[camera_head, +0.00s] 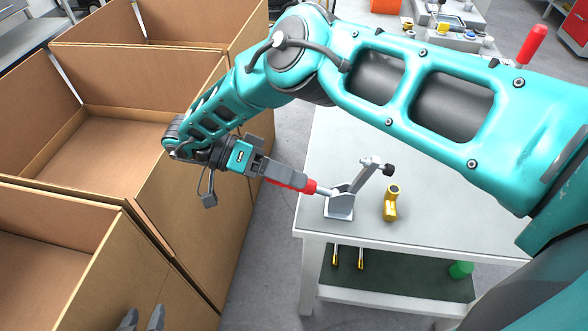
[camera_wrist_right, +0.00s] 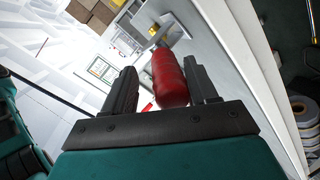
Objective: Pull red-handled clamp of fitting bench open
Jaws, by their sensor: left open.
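The clamp (camera_head: 340,207) stands on the left edge of the fitting bench (camera_head: 440,215). Its grey arm (camera_head: 368,173) is tilted up, with a black tip at the upper right. Its red handle (camera_head: 309,186) points left, out past the bench edge. My right gripper (camera_head: 284,177) is at the handle, its fingers on either side of it. In the right wrist view the red handle (camera_wrist_right: 169,78) lies between the open fingers, close to the right finger, with a gap to the left one. My left gripper (camera_head: 142,318) is open and empty at the bottom left.
A brass elbow fitting (camera_head: 391,204) stands on the bench, right of the clamp. Brass parts (camera_head: 347,257) and a green object (camera_head: 460,270) are on the lower shelf. Large cardboard boxes (camera_head: 190,235) fill the left. A narrow strip of floor separates them from the bench.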

